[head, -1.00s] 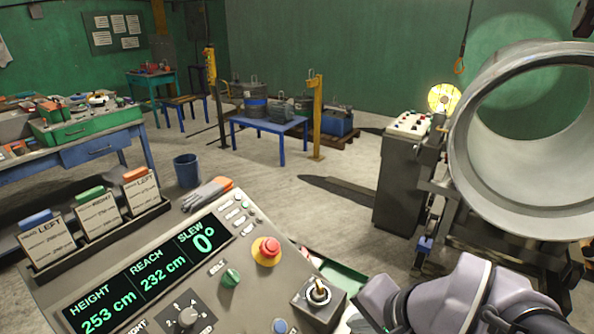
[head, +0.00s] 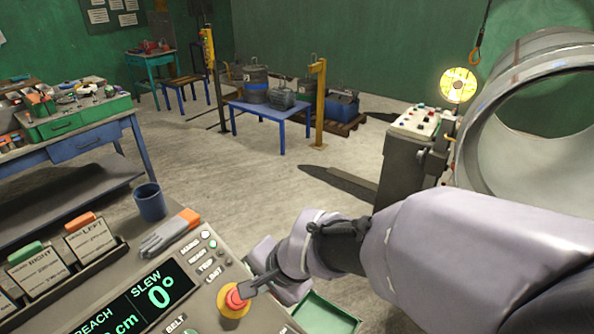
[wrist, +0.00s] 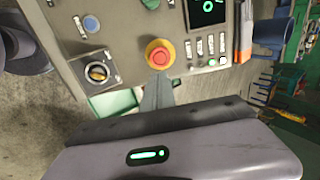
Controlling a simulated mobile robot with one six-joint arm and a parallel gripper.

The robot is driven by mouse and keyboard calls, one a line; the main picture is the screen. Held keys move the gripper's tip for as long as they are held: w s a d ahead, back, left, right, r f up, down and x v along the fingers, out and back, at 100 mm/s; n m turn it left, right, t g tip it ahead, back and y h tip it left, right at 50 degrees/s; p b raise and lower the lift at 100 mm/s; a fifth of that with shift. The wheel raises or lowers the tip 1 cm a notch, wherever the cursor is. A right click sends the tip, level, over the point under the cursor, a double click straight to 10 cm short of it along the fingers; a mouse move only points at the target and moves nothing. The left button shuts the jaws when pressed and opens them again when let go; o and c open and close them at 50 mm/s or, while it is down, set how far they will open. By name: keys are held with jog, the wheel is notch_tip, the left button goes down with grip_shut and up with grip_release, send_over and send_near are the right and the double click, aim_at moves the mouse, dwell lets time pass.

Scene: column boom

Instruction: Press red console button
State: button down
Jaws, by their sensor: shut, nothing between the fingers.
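The red button (head: 234,299) is a round mushroom cap on a yellow collar, on the sloped grey console (head: 205,295). In the wrist view the red button (wrist: 158,54) is at the upper middle. My gripper (head: 243,291) is shut and empty, reaching in from the right. Its tip overlaps the right edge of the red cap in the head view. In the wrist view my gripper's closed fingers (wrist: 158,78) end right at the near side of the yellow collar. I cannot tell whether they touch the button.
The console display (head: 150,296) reads slew 0°. Grey gloves (head: 170,233) lie at the console's far edge. A large pipe (head: 530,115) stands at right.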

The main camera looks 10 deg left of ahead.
aim_at(238, 298)
jog(key=b+x, duration=0.4)
jog(key=x, duration=0.9)
jog(key=shift+w, duration=0.1)
